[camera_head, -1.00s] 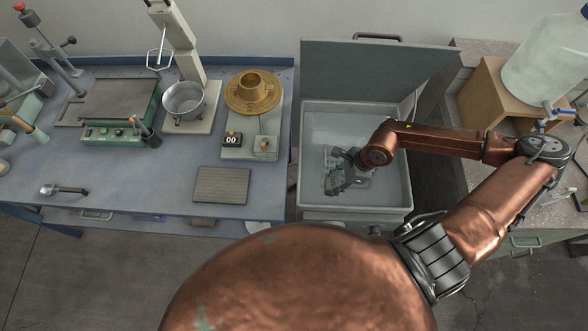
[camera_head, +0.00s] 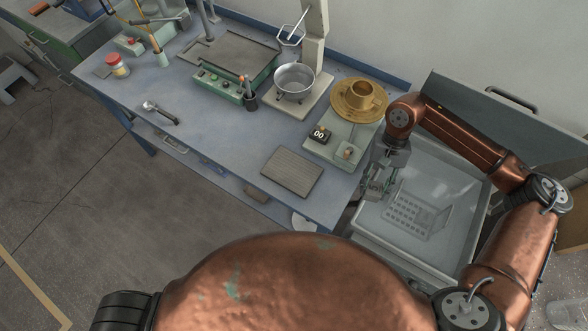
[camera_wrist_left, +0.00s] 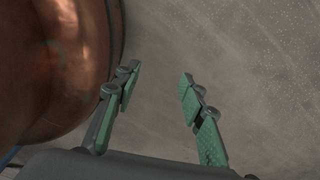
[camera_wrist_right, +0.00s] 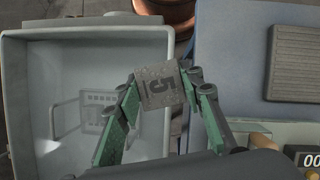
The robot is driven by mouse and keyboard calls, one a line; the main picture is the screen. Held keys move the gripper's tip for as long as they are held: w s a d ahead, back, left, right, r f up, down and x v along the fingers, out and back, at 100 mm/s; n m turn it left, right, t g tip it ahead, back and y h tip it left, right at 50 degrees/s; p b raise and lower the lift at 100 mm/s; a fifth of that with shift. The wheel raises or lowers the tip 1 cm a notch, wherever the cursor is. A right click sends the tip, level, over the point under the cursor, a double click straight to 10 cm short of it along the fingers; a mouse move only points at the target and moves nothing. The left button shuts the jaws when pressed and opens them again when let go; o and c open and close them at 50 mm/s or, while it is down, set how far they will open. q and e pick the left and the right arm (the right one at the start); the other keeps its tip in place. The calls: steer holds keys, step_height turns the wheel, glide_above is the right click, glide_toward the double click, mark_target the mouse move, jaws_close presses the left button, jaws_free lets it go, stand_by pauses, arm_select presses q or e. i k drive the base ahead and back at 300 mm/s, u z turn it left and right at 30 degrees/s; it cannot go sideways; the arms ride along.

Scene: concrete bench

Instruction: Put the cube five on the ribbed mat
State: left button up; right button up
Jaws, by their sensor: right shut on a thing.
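The grey cube five (camera_wrist_right: 160,88), marked with a 5, is held between the fingers of my right gripper (camera_wrist_right: 163,92) in the right wrist view. In the head view my right gripper (camera_head: 378,188) is shut over the left edge of the sink, near the bench's right end; the cube is hard to make out there. The ribbed mat (camera_head: 292,172) lies flat and bare on the blue bench, left of the gripper. It also shows at the upper right of the right wrist view (camera_wrist_right: 295,62). My left gripper (camera_wrist_left: 160,95) is open and empty over the floor in the left wrist view.
A scale with a 00 display (camera_head: 320,134) and a brass flanged piece (camera_head: 359,97) stand behind the mat. A metal pot (camera_head: 294,80) stands further back.

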mark_target(292, 170)
steer(key=k, duration=0.5)
steer(key=u, duration=1.8)
steer(key=i, duration=1.7)
steer(key=z, duration=2.3)
